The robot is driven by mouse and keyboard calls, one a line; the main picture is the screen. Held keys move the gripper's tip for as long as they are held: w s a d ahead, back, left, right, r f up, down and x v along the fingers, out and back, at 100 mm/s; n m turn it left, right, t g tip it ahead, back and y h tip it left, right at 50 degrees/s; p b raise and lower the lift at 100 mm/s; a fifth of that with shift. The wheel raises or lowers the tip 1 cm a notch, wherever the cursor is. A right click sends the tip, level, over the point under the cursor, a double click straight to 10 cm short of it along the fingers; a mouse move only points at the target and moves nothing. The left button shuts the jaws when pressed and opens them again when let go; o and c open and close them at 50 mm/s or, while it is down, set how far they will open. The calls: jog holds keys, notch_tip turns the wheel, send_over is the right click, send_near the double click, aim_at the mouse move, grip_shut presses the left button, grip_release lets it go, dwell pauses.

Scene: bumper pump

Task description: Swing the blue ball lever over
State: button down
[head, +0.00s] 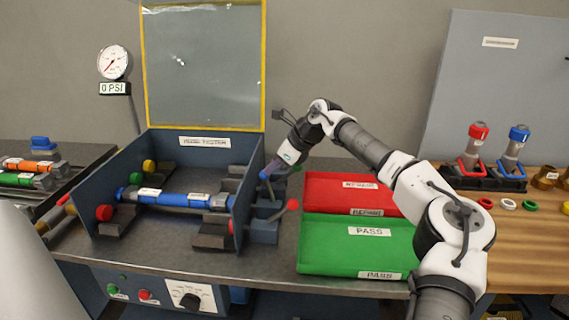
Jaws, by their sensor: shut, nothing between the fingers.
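My gripper (272,170) reaches down from the right to the right wall of the open blue test box (140,150), and its fingers are closed. A small blue ball (264,176) shows right at the fingertips, by the box's right wall. It looks like the blue ball lever's knob; I cannot tell whether the fingers touch it. Its shaft is mostly hidden. A red ball lever (293,205) leans out to the right just in front. A green ball (297,168) is partly hidden behind my arm. A blue cylinder (185,199) lies across the box.
The clear, yellow-edged lid (204,128) stands upright behind the box. A red tray (322,190) and a green tray (325,235) lie right of the levers, below my arm. The gauge sign (114,88) reads 0 PSI.

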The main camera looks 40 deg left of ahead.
jog(key=shift+h, duration=0.5)
jog(key=shift+s+a+f+p, duration=0.1)
jog(key=shift+s+a+p, duration=0.1)
jog(key=shift+s+a, duration=0.3)
jog(key=shift+s+a+f+p, duration=0.15)
jog(key=shift+s+a, duration=0.1)
jog(key=shift+a, duration=0.45)
jog(key=shift+s+a+p, duration=0.2)
jog(key=shift+s+a, duration=0.15)
jog(key=shift+a, duration=0.25)
jog(key=shift+d+r, duration=0.1)
jog(key=shift+r, duration=0.2)
notch_tip(320, 180, up, 12)
send_over(248, 178)
jog(key=d, duration=0.6)
jog(key=shift+w+r, duration=0.1)
jog(key=shift+w, duration=0.1)
